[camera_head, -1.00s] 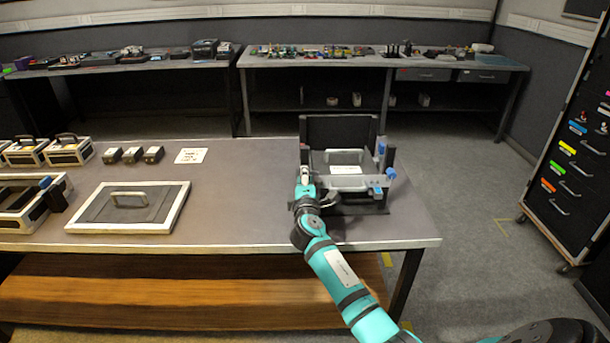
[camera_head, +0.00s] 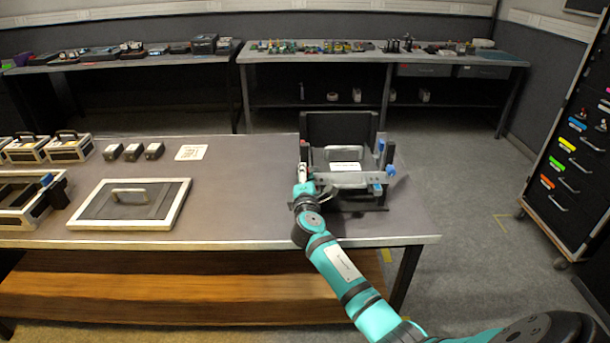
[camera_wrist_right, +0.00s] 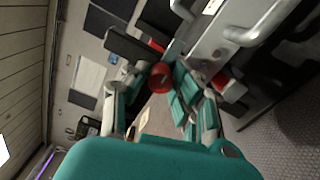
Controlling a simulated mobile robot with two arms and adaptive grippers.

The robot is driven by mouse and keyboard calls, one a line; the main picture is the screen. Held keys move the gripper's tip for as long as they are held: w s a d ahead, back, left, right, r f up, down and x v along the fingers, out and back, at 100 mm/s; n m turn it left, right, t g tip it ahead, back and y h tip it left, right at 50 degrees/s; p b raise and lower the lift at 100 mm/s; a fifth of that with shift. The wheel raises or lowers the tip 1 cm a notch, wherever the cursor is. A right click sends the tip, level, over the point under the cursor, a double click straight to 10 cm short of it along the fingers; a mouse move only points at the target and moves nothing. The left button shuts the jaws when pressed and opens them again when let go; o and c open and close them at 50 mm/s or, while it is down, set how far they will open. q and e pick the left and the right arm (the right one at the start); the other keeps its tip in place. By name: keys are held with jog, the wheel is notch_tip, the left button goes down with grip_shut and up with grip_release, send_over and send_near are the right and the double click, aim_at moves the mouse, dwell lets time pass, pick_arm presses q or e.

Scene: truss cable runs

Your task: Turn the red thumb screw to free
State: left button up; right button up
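The red thumb screw (camera_wrist_right: 160,77) shows in the right wrist view as a round red knob between the two fingers of my right gripper (camera_wrist_right: 158,84). The fingers stand on either side of it and look spread; I cannot tell whether either one touches it. In the head view my right gripper (camera_head: 302,178) is at the left side of a black fixture (camera_head: 340,126) near the table's right end. The gripper hides the screw there. My left gripper is in no view.
The fixture holds a grey plate with a handle (camera_head: 345,153) and has blue knobs (camera_head: 390,170) on its right. A framed panel with a handle (camera_head: 130,203) lies to the left on the table, with open table between. A drawer cabinet (camera_head: 570,150) stands at far right.

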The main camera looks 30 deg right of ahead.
jog(key=o, duration=0.4)
jog(key=shift+c, duration=0.2)
jog(key=v, duration=1.2)
jog(key=shift+w+f, duration=0.1)
jog(key=shift+f, duration=0.05)
